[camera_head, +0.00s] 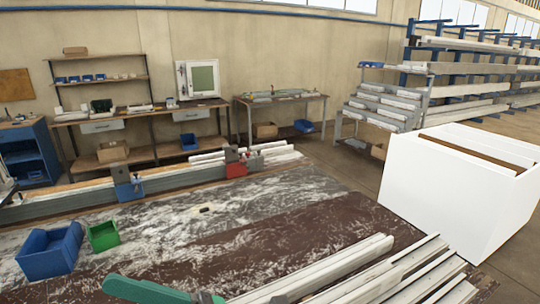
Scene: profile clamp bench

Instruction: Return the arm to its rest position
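My gripper and arm do not show in the head view, so their pose cannot be seen. The clamp bench (262,222) fills the foreground, its dark top scuffed with white marks. A long rail (75,205) runs along its back edge, with a blue clamp (128,190) and a red clamp (236,168) on it. A small light and dark piece (204,210) lies near the middle of the top.
A blue bin (48,252) and a green bin (103,236) stand at the bench's left. White profiles (345,272) and a green object (145,291) lie at the front. A large white box (455,195) stands at right. The bench's middle is mostly clear.

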